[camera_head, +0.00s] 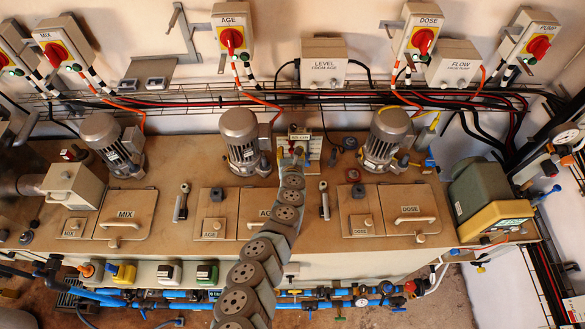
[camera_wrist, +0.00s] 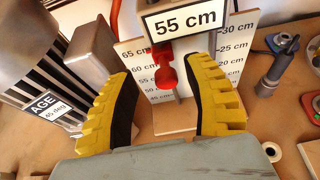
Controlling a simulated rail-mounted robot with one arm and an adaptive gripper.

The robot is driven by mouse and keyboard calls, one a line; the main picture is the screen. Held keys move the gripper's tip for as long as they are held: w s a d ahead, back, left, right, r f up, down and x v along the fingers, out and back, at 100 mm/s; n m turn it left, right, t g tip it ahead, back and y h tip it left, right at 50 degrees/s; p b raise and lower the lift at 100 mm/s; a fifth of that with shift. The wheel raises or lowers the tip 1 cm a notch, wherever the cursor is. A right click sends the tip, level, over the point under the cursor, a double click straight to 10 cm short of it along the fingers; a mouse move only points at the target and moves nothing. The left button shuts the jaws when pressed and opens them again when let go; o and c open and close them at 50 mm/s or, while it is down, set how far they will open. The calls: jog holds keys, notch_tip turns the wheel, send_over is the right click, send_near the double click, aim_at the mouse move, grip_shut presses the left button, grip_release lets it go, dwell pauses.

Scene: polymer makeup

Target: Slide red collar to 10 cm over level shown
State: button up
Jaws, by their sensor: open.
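The red collar (camera_wrist: 165,70) shows in the wrist view, upright in front of a white scale board (camera_wrist: 137,50) with cm marks. A placard above it reads 55 cm (camera_wrist: 185,20). The left marks run from 65 cm downward; the right ones include 30, 25 and 20 cm. My gripper (camera_wrist: 160,72) is open, its yellow ridged fingers on either side of the collar in the picture, with a gap to each. Whether the collar lies between the fingertips or beyond them I cannot tell.
The AGE motor (camera_head: 240,138) stands close left of my gripper, and the DOSE motor (camera_head: 387,138) to the right. Lidded AGE and DOSE hatches (camera_head: 405,212) lie on the brown tank top. A LEVEL FROM AGE box (camera_head: 324,63) hangs on the wall behind.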

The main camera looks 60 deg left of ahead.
jog(key=shift+s+d+r, duration=0.15)
jog(key=shift+d+r, duration=0.1)
jog(key=shift+d, duration=0.6)
jog(key=shift+s+d+r, duration=0.25)
jog(key=shift+d, duration=0.05)
jog(key=shift+d+r, duration=0.1)
jog(key=shift+d, duration=0.15)
jog(key=shift+s+d, duration=0.3)
jog(key=shift+d, duration=0.15)
send_near(292, 150)
jog(key=shift+v, duration=1.1)
jog(key=shift+s, duration=0.1)
